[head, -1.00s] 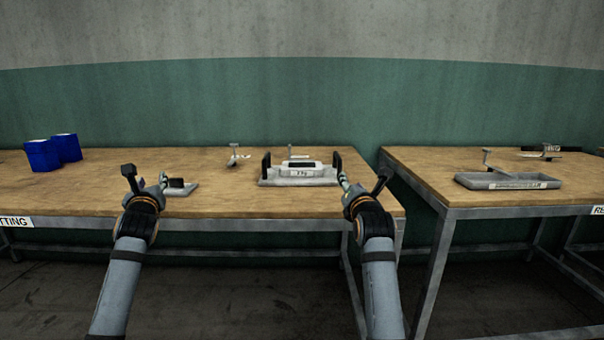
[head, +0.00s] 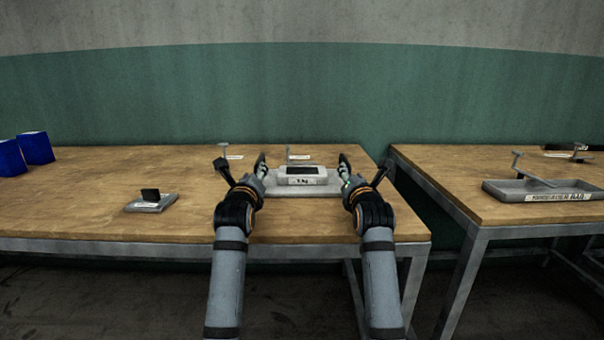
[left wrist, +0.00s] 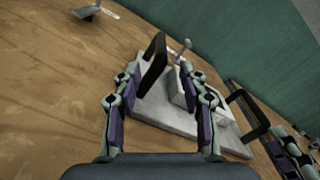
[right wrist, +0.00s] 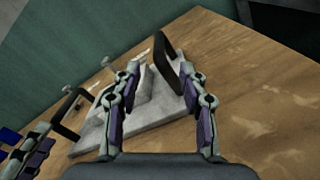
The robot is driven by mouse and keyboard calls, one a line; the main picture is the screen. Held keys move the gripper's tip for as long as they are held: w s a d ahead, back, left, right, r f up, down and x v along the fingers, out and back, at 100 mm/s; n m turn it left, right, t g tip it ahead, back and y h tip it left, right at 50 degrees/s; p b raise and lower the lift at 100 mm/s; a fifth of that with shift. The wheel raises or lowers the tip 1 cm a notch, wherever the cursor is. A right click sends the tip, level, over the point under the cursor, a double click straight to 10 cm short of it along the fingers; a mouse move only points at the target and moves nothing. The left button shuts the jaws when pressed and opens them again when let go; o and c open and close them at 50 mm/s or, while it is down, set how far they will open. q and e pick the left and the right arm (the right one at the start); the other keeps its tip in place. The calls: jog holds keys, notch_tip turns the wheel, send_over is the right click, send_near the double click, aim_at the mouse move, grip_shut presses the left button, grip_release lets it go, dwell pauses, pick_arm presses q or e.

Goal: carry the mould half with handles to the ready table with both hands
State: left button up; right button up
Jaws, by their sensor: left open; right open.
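The mould half (head: 302,186) is a light grey slab with a raised block, a label on its front and a black upright handle at each end. It lies on the left wooden table (head: 100,217). My left gripper (head: 261,172) is open at its left end; in the left wrist view the left handle (left wrist: 152,66) stands between the open fingers (left wrist: 150,88). My right gripper (head: 347,175) is open at its right end; in the right wrist view the right handle (right wrist: 169,66) stands between the open fingers (right wrist: 165,88). Neither is closed on a handle.
A second wooden table (head: 450,168) stands to the right across a gap, with a grey tray (head: 535,196) on it. A small grey plate with a black upright part (head: 150,201) lies left of my left arm. Blue boxes (head: 36,148) stand far left. Small stands are behind the mould half.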

aim_at(259, 158)
pick_arm(q)
jog(key=shift+s+r, duration=0.2)
jog(key=shift+s, duration=0.05)
pick_arm(e)
jog(key=shift+s+r, duration=0.2)
jog(key=shift+s, duration=0.05)
pick_arm(q)
jog(key=w, duration=1)
jog(key=shift+w+a+f, duration=0.1)
jog(key=shift+w, duration=0.2)
pick_arm(e)
jog(key=w, duration=1)
jog(key=shift+w+f, duration=0.1)
jog(key=shift+w, duration=0.25)
pick_arm(q)
grip_shut()
pick_arm(e)
grip_shut()
pick_arm(q)
jog(key=shift+r, duration=0.3)
pick_arm(e)
jog(key=shift+r, duration=0.3)
pick_arm(q)
jog(key=shift+w, duration=0.1)
